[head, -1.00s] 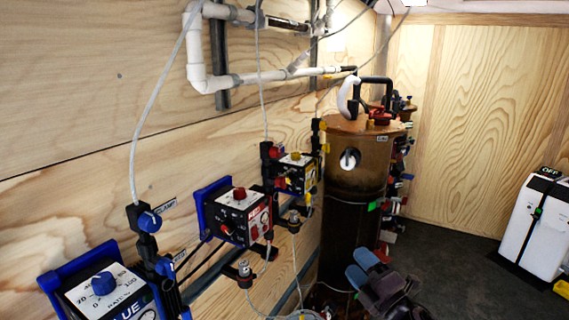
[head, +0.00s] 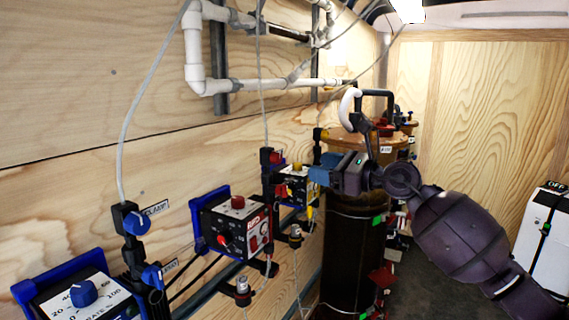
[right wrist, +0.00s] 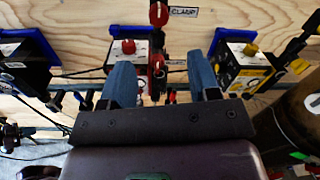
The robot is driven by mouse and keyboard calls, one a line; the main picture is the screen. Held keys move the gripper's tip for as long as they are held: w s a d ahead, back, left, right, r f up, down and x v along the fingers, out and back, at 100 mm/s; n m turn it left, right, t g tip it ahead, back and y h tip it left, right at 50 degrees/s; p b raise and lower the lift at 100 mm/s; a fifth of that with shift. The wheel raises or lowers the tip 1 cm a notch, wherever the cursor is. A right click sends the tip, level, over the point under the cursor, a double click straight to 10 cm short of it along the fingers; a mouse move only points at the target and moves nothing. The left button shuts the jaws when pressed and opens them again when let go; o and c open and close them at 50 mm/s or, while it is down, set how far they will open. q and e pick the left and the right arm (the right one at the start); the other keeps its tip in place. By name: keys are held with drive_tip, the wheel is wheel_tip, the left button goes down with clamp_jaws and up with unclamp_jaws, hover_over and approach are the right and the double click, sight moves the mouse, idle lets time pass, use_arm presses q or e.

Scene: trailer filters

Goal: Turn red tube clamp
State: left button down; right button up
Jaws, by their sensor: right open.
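The red tube clamp is a black block with a red knob (head: 275,157), on a post on the wood wall, with a thin tube coming down to it. In the right wrist view its red knob (right wrist: 158,14) is at the top, left of a CLAMP label. Another red knob (right wrist: 157,62) sits lower on the same post. My right gripper (head: 322,170) is open and empty, to the right of the clamp in the head view. In the right wrist view its blue fingers (right wrist: 161,82) are spread either side of the post's lower part, below the upper knob; contact cannot be told. My left gripper is not in view.
A red-knobbed control box (head: 232,222) and a yellow-knobbed box (head: 297,183) flank the post. A blue-knobbed box (head: 82,297) is at lower left. A tall brown cylinder (head: 350,235) stands behind my right gripper. White pipes (head: 194,55) run above.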

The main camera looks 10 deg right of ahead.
sight(280, 159)
drive_tip(key=x, duration=1)
drive_tip(key=shift+a, duration=0.15)
drive_tip(key=c, duration=0.9)
